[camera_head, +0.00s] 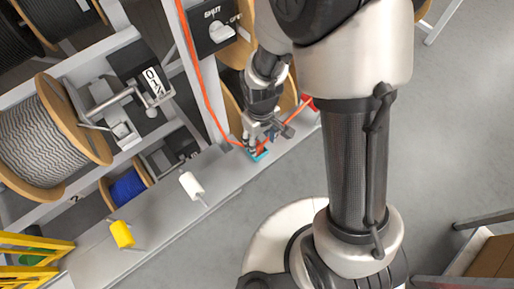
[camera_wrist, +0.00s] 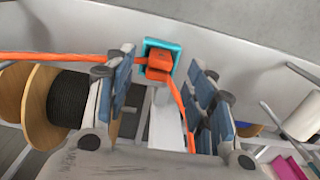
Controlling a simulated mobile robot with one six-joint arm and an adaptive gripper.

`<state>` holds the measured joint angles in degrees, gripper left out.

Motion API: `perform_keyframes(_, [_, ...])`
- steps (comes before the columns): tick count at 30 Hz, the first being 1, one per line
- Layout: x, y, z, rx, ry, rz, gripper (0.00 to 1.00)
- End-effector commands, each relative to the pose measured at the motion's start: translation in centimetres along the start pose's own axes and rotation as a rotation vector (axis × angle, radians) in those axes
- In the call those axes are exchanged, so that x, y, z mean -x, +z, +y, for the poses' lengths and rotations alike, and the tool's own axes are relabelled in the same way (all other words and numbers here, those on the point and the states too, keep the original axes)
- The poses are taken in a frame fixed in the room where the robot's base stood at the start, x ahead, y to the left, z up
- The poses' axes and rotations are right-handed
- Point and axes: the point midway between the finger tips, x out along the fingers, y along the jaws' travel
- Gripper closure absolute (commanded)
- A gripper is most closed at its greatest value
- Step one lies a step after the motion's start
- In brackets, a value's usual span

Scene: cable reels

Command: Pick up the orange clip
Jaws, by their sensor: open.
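The orange clip (camera_wrist: 158,66) is a small block in front of a teal square holder (camera_wrist: 173,46) in the wrist view. An orange cable (camera_wrist: 50,57) runs to the clip from the left, and another stretch drops away below it. My gripper (camera_wrist: 161,80) is open, its blue-padded fingers on either side of the clip and apart from it. In the head view my gripper (camera_head: 258,142) is just above the teal holder (camera_head: 262,156) on the grey ledge, and mostly hides the clip.
The grey ledge (camera_head: 150,215) carries a white spool (camera_head: 191,185) and a yellow spool (camera_head: 122,234). A rack with cable reels (camera_head: 98,135) and a black switch box (camera_head: 205,35) stands behind. The orange cable hangs along a rack post. Open floor (camera_head: 460,130) lies right.

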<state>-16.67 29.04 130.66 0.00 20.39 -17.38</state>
Motion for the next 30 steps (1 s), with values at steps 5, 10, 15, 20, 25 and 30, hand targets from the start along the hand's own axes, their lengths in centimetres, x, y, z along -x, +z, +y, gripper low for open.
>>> perform_keyframes(5, [-1.0, -0.2, 0.0, 0.0, 0.0, 0.001, 0.5])
perform_keyframes(10, [-3.6, -0.7, -0.2, 0.001, 0.0, -0.001, 0.5])
perform_keyframes(15, [-5.4, -0.7, -0.1, 0.0, 0.0, -0.001, 0.5])
perform_keyframes(20, [-5.3, -0.7, -0.1, 0.0, 0.001, 0.001, 0.5])
perform_keyframes(25, [-5.3, -0.7, -0.1, 0.0, 0.001, 0.001, 0.58])
perform_keyframes(30, [-5.3, -0.7, -0.1, 0.0, 0.001, 0.001, 0.69])
